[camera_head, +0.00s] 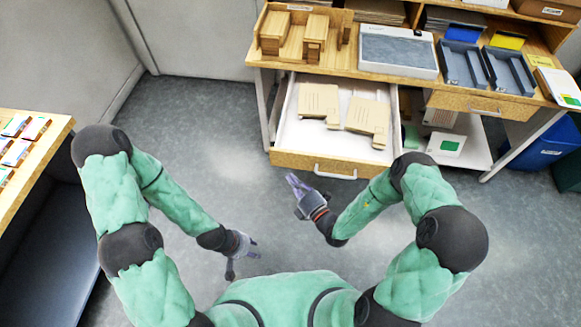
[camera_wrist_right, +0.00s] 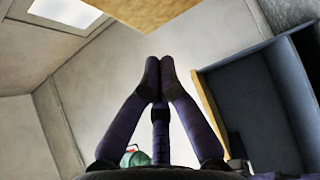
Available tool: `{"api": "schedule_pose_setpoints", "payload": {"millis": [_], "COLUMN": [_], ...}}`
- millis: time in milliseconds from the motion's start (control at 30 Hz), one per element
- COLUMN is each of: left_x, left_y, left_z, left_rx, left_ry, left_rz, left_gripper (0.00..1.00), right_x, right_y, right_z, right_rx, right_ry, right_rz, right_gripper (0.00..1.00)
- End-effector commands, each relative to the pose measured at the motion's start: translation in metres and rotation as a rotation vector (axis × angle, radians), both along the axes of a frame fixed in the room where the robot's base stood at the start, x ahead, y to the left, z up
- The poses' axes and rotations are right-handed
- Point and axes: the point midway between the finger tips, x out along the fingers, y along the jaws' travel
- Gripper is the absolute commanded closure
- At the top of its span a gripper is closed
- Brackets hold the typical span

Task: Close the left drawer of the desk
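The desk (camera_head: 360,67) is wooden and stands at the back. Its left drawer (camera_head: 285,120) is pulled out, with a white inside, a wooden front (camera_head: 290,160) and a white handle (camera_head: 335,172). Flat tan pieces (camera_head: 318,102) lie in it. My right gripper (camera_head: 293,178) is just in front of the drawer front, left of the handle, apparently apart from it. In the right wrist view its fingertips (camera_wrist_right: 159,68) are together with nothing between them. My left gripper (camera_head: 243,266) is low over the floor, away from the desk, its fingers spread and empty.
The desk's right drawer (camera_head: 482,106) looks shut. On the desktop are a wooden organizer (camera_head: 290,38), a white device (camera_head: 397,52) and grey trays (camera_head: 461,65). A side table (camera_head: 40,160) stands left. A blue bin (camera_head: 540,145) is right. Floor before the drawer is clear.

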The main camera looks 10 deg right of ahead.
Motion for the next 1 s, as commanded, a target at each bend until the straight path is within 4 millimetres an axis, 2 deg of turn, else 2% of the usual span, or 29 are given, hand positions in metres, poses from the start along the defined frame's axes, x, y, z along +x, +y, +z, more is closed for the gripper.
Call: {"api": "schedule_pose_setpoints", "payload": {"millis": [167, 400, 600, 1000], "left_x": [0.0, 0.0, 0.0, 0.0], "left_y": [0.0, 0.0, 0.0, 0.0], "left_z": [-0.012, -0.025, -0.027, -0.026], "left_rx": [0.0, 0.0, 0.0, 0.0], "left_ry": [0.0, 0.0, 0.0, 0.0], "left_rz": [0.0, 0.0, 0.0, 0.0], "left_gripper": [0.6, 0.6, 0.6, 0.6], "right_x": [0.025, 0.054, 0.062, 0.061], "right_y": [0.016, 0.004, 0.002, 0.001], "right_z": [-0.001, -0.001, 0.0, 0.0], "right_rx": [0.0, -0.001, 0.0, 0.0], "right_ry": [-0.004, -0.003, -0.001, 0.0], "right_rz": [0.004, 0.0, 0.0, 0.0], "right_gripper": [1.0, 1.0, 1.0, 1.0]}}
